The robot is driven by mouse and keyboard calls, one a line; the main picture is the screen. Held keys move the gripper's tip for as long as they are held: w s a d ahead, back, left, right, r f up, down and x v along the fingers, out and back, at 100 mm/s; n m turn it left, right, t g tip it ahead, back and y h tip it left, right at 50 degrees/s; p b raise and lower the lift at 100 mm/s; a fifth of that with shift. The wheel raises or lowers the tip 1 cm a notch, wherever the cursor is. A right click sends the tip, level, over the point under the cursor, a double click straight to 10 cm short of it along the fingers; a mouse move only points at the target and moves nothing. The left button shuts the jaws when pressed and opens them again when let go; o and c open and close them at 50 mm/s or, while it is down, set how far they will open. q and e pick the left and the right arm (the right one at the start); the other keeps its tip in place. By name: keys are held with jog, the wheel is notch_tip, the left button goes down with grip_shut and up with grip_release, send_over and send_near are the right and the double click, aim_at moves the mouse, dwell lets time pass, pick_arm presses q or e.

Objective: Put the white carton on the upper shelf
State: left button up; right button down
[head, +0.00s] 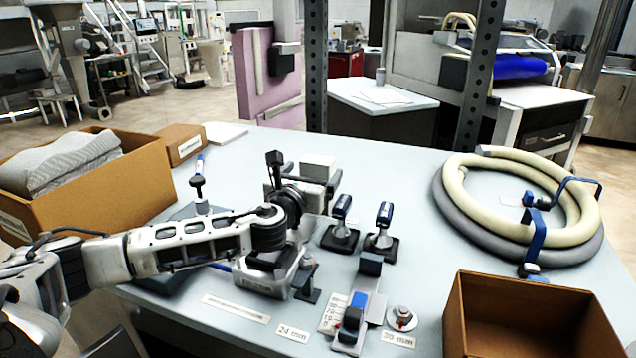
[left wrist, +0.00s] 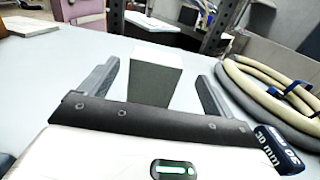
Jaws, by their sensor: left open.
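The white carton (head: 318,168) stands upright on the pale surface, just beyond my left gripper (head: 304,180), which hides its lower part in the head view. In the left wrist view the carton (left wrist: 156,76) shows as a plain pale box between the two fingers of my left gripper (left wrist: 158,78). The fingers are apart, with a gap on each side of the carton. I cannot tell how deep it sits between them. The upper shelf is not in view; only dark perforated posts (head: 314,70) rise from the far edge. My right gripper is not in view.
An open box with grey foam (head: 88,195) is at left, with a small brown box (head: 181,143) behind. Blue-handled tools (head: 383,230) stand near my left gripper. Coiled hoses (head: 520,240) lie at right, and an open brown box (head: 530,325) is at front right.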

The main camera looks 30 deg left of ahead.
aim_at(320, 161)
pick_arm(q)
jog(key=shift+a+f+x, duration=0.15)
jog(key=shift+f+x, duration=0.05)
jog(key=shift+x, duration=1.55)
jog(key=shift+a+f+x, duration=0.1)
jog(key=shift+f+x, duration=0.05)
jog(key=shift+x, duration=1.65)
jog(key=c, duration=1.3)
jog(key=shift+o, duration=0.2)
jog(key=shift+r, duration=0.1)
